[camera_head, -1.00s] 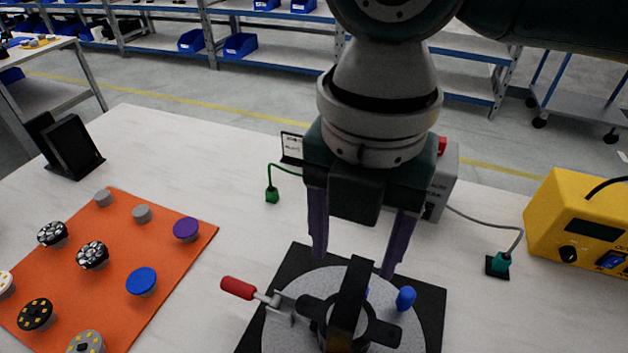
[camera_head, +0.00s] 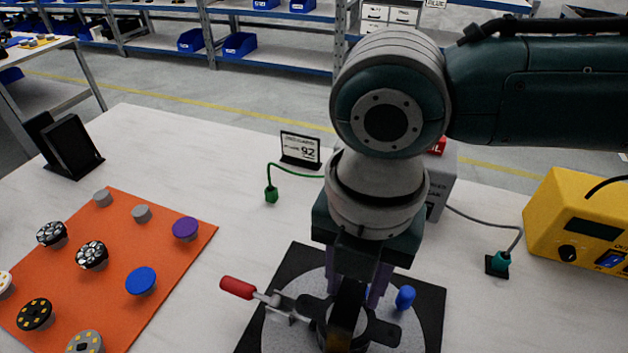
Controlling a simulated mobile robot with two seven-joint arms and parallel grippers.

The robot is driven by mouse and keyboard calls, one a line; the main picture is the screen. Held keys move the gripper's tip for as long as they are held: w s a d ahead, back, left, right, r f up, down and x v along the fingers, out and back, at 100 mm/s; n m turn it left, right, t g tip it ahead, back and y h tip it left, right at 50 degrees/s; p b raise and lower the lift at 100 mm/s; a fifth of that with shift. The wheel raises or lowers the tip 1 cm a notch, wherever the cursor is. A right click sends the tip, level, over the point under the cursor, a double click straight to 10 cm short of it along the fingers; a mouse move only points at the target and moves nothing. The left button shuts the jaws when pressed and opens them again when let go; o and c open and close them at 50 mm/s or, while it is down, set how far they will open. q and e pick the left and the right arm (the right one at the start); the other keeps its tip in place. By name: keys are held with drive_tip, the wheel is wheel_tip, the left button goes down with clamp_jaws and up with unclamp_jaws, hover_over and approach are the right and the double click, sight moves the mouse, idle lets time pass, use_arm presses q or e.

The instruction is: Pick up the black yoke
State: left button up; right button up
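The black yoke (camera_head: 346,318) stands upright on the round grey plate (camera_head: 282,335) of a fixture at the bottom centre. My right gripper (camera_head: 356,290) has come down from above. Its two purple fingers lie on either side of the yoke's upright arch, low over the fixture. The fingers are apart, with the arch between them in the picture. The arch partly covers their tips, so I cannot tell whether they touch it. My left gripper is not in view.
A red-handled clamp (camera_head: 238,288) and a blue knob (camera_head: 405,297) flank the yoke. An orange mat (camera_head: 180,262) with several round parts lies left. A yellow power unit (camera_head: 575,225) stands right, and a grey box (camera_head: 442,180) behind my arm.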

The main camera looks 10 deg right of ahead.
clamp_jaws()
drive_tip(key=shift+r, duration=0.15)
